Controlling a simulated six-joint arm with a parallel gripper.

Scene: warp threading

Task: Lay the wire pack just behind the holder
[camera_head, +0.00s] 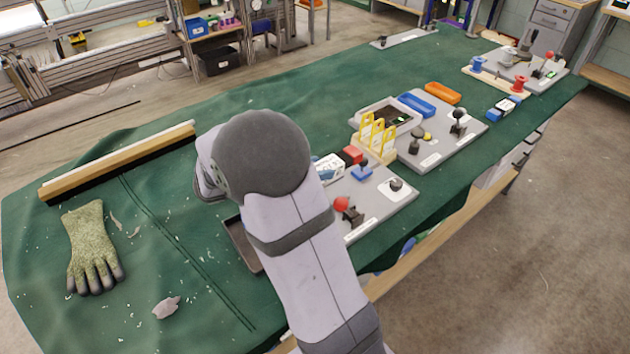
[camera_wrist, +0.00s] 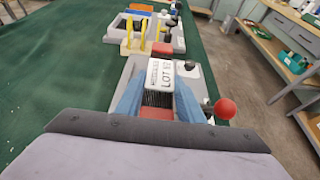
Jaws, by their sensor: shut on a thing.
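The wire pack (camera_wrist: 160,72) is between the two blue fingers of my gripper (camera_wrist: 158,86) in the wrist view. It has a white label reading "LOT", dark stripes below the label and red at the near end. In the head view the white part of the pack (camera_head: 329,167) shows just right of my arm, which hides most of the gripper. A red block-like part (camera_head: 351,155) adjoins its far end. The holder (camera_head: 374,137), with yellow uprights on a wooden base, stands just beyond that red part. I cannot tell whether the pack touches the surface.
A grey board with a red ball knob (camera_head: 341,203) lies right of the pack; the knob also shows in the wrist view (camera_wrist: 225,109). A grey tray (camera_head: 399,112) and blue bin (camera_head: 416,104) stand beyond the holder. Green cloth left of the holder is clear.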

